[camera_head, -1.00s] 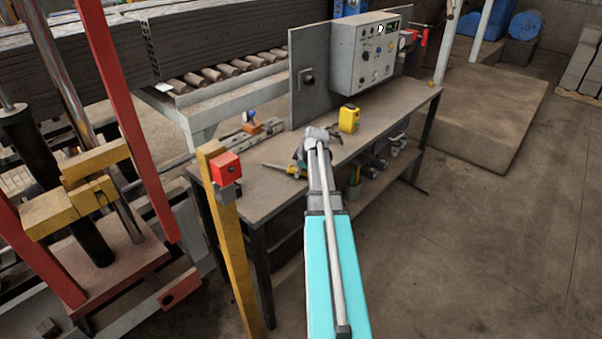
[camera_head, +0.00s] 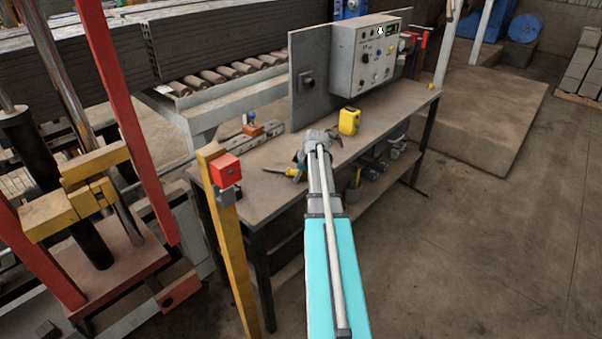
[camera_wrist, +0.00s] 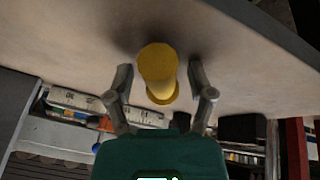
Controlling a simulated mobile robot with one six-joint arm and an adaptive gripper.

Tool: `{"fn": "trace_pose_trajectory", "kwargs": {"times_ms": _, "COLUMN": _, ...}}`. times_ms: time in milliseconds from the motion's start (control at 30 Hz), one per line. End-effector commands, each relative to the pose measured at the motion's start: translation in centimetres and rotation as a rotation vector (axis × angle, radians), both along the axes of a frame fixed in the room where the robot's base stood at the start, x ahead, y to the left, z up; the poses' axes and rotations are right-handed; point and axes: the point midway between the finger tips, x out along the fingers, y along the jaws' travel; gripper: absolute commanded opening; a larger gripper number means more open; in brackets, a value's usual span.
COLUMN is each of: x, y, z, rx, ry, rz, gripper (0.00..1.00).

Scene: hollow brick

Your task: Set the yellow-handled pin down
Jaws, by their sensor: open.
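The yellow-handled pin (camera_wrist: 158,72) shows in the wrist view as a yellow round handle with a wider collar, standing on or just over the grey-brown bench top (camera_wrist: 240,65). My gripper (camera_wrist: 160,85) is open, with one finger on each side of the handle and a visible gap on both sides. In the head view my gripper (camera_head: 321,140) is above the workbench (camera_head: 250,195), and the pin is hidden behind it and the arm. The pin's lower end is not visible.
A yellow box-shaped device (camera_head: 349,121) stands behind my gripper. A thin yellow tool (camera_head: 274,170) lies to the left. A grey control box (camera_head: 366,55) stands at the back of the bench. A yellow post with a red box (camera_head: 226,169) rises at the front left.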

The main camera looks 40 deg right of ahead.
Motion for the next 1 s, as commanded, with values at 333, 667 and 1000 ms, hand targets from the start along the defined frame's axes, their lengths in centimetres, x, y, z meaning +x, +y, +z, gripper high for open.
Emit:
{"fn": "trace_pose_trajectory", "kwargs": {"times_ms": 333, "x": -0.5, "y": 0.0, "z": 1.5, "rx": 0.0, "ry": 0.0, "rz": -0.001, "gripper": 0.7}}
{"fn": "trace_pose_trajectory", "kwargs": {"times_ms": 667, "x": -1.7, "y": 0.0, "z": 4.2, "rx": 0.0, "ry": 0.0, "rz": 0.0, "gripper": 0.7}}
{"fn": "trace_pose_trajectory", "kwargs": {"times_ms": 1000, "x": -3.0, "y": 0.0, "z": 6.9, "rx": 0.0, "ry": 0.0, "rz": -0.001, "gripper": 0.7}}
